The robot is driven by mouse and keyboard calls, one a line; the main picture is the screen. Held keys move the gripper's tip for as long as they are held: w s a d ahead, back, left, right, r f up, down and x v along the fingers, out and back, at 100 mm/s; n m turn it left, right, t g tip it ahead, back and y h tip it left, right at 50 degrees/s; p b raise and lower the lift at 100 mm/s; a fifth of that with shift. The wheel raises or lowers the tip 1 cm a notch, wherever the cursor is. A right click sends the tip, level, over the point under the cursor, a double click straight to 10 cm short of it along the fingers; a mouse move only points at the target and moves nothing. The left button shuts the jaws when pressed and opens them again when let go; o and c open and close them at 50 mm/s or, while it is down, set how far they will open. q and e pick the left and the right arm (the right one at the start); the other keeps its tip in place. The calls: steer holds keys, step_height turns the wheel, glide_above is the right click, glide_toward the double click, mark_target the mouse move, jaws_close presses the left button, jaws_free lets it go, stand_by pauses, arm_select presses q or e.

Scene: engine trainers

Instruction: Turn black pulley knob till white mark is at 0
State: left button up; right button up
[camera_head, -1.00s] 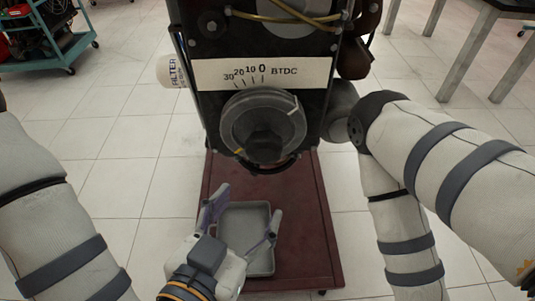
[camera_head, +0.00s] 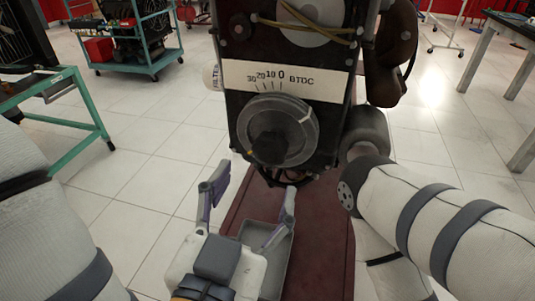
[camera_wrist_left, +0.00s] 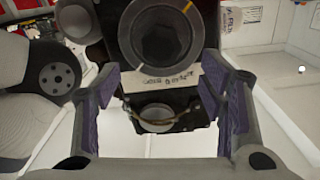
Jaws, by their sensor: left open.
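The black pulley knob (camera_head: 268,149) sits at the centre of a dark grey pulley disc (camera_head: 291,118) on the engine front. A pale mark is on the disc's upper right rim, and a small orange mark is at its left. The timing scale (camera_head: 290,79) above reads 30, 20, 10, 0, BTDC; the pale mark is right of and below the 0. My left gripper (camera_head: 252,192) is open and empty, below and in front of the knob, its fingers pointing up. The left wrist view shows the pulley (camera_wrist_left: 160,38) beyond the open fingers (camera_wrist_left: 170,88). My right gripper is out of view.
The engine stands on a dark red cart (camera_head: 325,235) with a grey tray (camera_head: 275,265) below the pulley. A dark cylinder (camera_head: 365,132) and my right arm are right of the engine. A teal trolley (camera_head: 130,45) stands at the back left.

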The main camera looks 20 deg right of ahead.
mark_target(268, 153)
arm_select(q)
steer(key=x, duration=0.9)
steer(key=c, duration=1.2)
